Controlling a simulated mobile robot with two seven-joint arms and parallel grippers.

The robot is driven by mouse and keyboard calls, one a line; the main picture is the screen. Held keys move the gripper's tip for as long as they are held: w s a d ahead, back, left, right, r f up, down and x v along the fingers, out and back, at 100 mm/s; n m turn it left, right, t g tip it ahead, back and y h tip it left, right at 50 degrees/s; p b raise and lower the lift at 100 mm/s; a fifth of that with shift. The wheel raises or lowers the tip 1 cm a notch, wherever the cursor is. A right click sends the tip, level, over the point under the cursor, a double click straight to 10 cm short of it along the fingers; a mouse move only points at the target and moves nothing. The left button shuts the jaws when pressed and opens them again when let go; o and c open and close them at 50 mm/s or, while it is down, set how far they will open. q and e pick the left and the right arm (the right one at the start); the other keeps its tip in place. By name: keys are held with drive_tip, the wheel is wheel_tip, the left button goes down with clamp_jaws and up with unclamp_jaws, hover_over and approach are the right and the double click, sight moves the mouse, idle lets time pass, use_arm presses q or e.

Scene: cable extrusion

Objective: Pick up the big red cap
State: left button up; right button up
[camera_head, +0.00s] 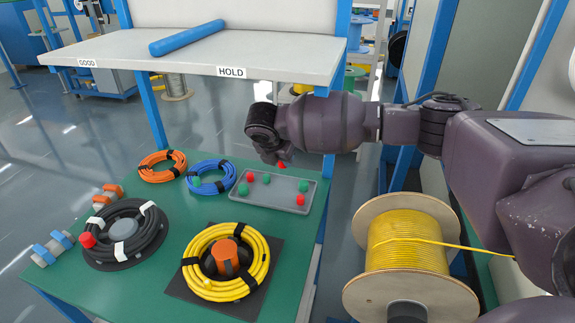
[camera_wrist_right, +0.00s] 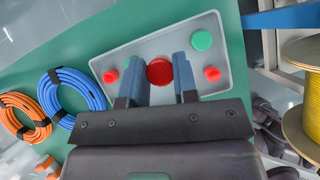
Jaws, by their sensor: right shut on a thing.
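My right gripper (camera_wrist_right: 159,78) is shut on the big red cap (camera_wrist_right: 159,71), which sits between its two fingers in the wrist view. In the head view the right gripper (camera_head: 276,158) hangs over the far side of the grey tray (camera_head: 276,199). The red cap (camera_head: 281,164) shows just below the fingertips and appears to be clear of the tray. Two smaller red caps (camera_wrist_right: 111,76) (camera_wrist_right: 212,74) and a green cap (camera_wrist_right: 202,40) lie in the tray around it. My left gripper is not in view.
The green table (camera_head: 180,210) also carries orange (camera_head: 162,166), blue (camera_head: 211,177), black (camera_head: 124,234) and yellow (camera_head: 226,262) cable coils. A shelf (camera_head: 215,57) with a HOLD label is above and behind. A yellow cable spool (camera_head: 408,244) stands at the right.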

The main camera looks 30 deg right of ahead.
drive_tip(key=s+a+p, duration=0.1)
drive_tip(key=s+a, duration=0.3)
drive_tip(key=a, duration=0.3)
drive_tip(key=s+a+p, duration=0.2)
drive_tip(key=s+a, duration=0.2)
drive_tip(key=a, duration=0.3)
drive_tip(key=shift+s+a+f, duration=0.3)
drive_tip(key=shift+f, duration=0.05)
drive_tip(key=shift+o, duration=1.4)
drive_tip(key=shift+c, duration=0.5)
drive_tip(key=shift+s, duration=0.1)
